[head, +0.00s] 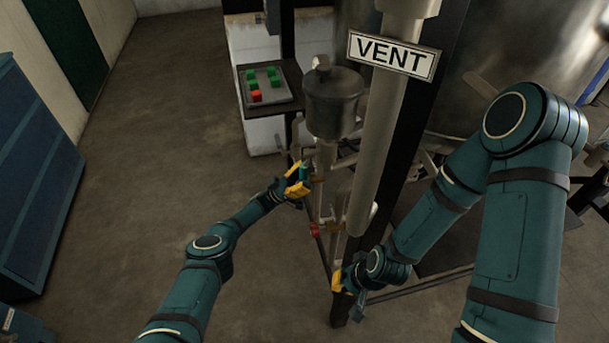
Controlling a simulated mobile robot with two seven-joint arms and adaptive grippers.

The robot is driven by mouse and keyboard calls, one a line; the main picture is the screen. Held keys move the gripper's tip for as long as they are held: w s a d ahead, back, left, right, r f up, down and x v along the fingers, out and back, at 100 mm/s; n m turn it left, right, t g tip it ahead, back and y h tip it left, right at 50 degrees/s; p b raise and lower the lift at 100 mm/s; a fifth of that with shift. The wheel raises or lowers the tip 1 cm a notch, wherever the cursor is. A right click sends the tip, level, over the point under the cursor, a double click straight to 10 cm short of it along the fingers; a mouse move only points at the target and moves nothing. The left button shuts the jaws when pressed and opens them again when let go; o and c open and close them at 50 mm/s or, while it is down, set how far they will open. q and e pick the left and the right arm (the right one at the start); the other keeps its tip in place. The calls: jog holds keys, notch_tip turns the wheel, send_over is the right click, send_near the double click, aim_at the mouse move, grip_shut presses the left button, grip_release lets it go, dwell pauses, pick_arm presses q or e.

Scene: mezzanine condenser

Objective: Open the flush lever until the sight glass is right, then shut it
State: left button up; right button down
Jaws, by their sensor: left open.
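A thin upright tube (318,203) hangs below the grey metal pot, with a brass-coloured fitting at its upper part. It may be the sight glass, but its level or colour is too small to read. A small red part (315,230) sits low on this pipework and may be the flush lever; its position is unclear. My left gripper (298,183), with yellow fingers, is open just left of the brass fitting; I cannot tell whether it touches. My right gripper (340,282) is lower, near the foot of the dark post, and its fingers are partly hidden.
A thick pale pipe with a VENT sign (392,56) stands just right of the pot (333,101). A tray (279,99) with green blocks and one red block sits on a dark shelf behind. Blue cabinets (35,185) stand left. Floor between is clear.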

pick_arm(q)
jog(key=shift+a+f, duration=0.4)
jog(key=shift+a, duration=0.05)
jog(key=a, duration=1.1)
jog(key=shift+s+a+g, duration=0.15)
jog(key=shift+a+g, duration=0.15)
jog(key=shift+a, duration=0.1)
jog(key=shift+d, duration=0.1)
